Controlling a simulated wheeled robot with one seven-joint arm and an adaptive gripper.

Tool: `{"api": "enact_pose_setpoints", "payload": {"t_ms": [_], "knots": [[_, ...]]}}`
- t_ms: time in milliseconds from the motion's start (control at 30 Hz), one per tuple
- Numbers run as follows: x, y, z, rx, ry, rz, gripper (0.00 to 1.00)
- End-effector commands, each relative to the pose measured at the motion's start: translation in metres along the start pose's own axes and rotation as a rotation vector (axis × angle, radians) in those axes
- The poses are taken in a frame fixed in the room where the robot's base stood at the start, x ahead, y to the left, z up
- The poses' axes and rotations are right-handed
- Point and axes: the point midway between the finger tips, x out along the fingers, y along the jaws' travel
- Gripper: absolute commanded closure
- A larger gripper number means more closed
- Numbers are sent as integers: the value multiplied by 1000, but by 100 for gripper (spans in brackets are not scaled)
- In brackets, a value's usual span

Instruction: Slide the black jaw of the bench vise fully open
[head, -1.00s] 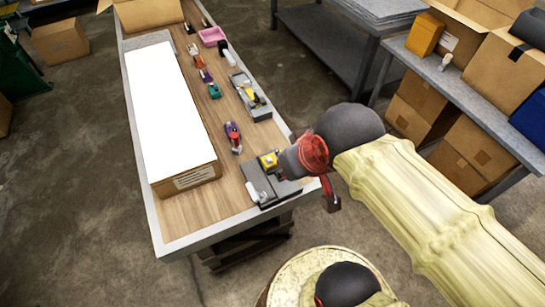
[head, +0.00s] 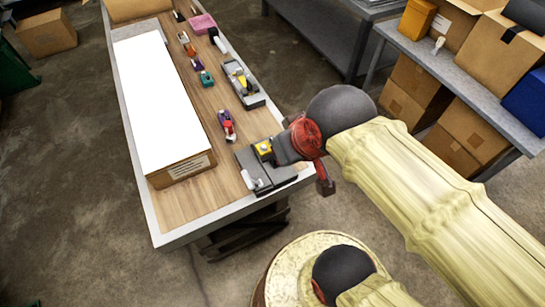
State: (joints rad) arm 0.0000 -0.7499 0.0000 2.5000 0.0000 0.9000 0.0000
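The bench vise (head: 252,160) is a low dark grey and black device at the near right corner of the wooden-topped bench, in the head view. It has a yellow part (head: 263,149) on top and a pale handle-like piece (head: 247,180) at its near left. Which dark part is the black jaw is hard to tell, as is how far it is open. My gripper (head: 282,152) is at the vise's right side, close beside the yellow part. Its fingertips are too small and covered to show whether they touch the vise or are open.
A long white-topped carton (head: 165,105) fills the bench's left side. A red and purple tool (head: 226,125), a second grey device with yellow (head: 242,83) and several small items line the right side. A shelf with boxes (head: 455,85) stands at right.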

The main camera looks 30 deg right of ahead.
Motion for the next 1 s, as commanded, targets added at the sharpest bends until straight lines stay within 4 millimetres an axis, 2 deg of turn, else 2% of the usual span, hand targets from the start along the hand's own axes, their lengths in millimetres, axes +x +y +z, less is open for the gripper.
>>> {"api": "enact_pose_setpoints", "payload": {"t_ms": [133,233,367,533,933,1000], "knots": [[0,0,0,0,0,0,100],[3,1,1,5,-2,2,94],[29,7,11,24,-67,12,87],[86,21,18,68,-217,27,77],[234,63,6,102,-496,25,55],[257,70,2,93,-523,19,55]]}}
